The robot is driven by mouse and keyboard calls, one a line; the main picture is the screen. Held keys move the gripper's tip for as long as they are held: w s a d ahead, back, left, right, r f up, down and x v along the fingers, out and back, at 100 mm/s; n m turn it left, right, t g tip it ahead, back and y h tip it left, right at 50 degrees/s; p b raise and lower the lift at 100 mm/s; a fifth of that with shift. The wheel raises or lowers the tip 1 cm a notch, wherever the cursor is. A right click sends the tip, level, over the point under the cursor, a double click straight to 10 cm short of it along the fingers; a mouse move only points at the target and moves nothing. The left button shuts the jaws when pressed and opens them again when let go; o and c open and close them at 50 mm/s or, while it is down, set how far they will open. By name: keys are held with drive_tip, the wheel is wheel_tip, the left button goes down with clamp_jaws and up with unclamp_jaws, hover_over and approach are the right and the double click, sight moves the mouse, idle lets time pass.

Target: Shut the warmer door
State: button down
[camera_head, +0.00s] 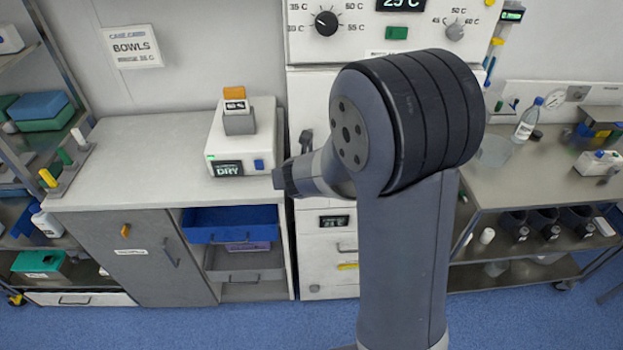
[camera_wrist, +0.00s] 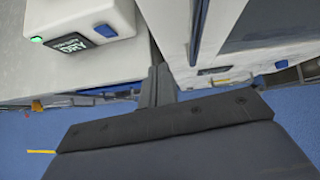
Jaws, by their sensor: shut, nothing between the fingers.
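The warmer (camera_head: 335,42) is the tall white cabinet in the middle of the head view, with dials and a dark display at its top. Its front shows as a white panel (camera_head: 308,95) left of my arm, with a dark handle (camera_head: 306,141); my arm hides most of the rest. My gripper (camera_head: 281,180) is at the cabinet's left front, below the handle. In the wrist view its fingers (camera_wrist: 158,86) are together and empty, beside a white panel (camera_wrist: 178,30) with a dark area to its right. I cannot tell how far the door stands open.
A white device marked DRY (camera_head: 230,160) stands on the counter (camera_head: 140,150) left of my gripper. Blue and grey drawers (camera_head: 230,224) are below it. A steel bench (camera_head: 550,165) with bottles is at the right. Blue floor (camera_head: 180,325) is clear in front.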

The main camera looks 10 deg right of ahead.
drive_tip(key=p+v, duration=0.3)
drive_tip(key=v, duration=0.6)
drive_tip(key=shift+s+a+r+p, duration=0.2)
drive_tip(key=shift+a+r+p, duration=0.05)
drive_tip(key=shift+a+p, duration=0.1)
drive_tip(key=shift+f, duration=0.1)
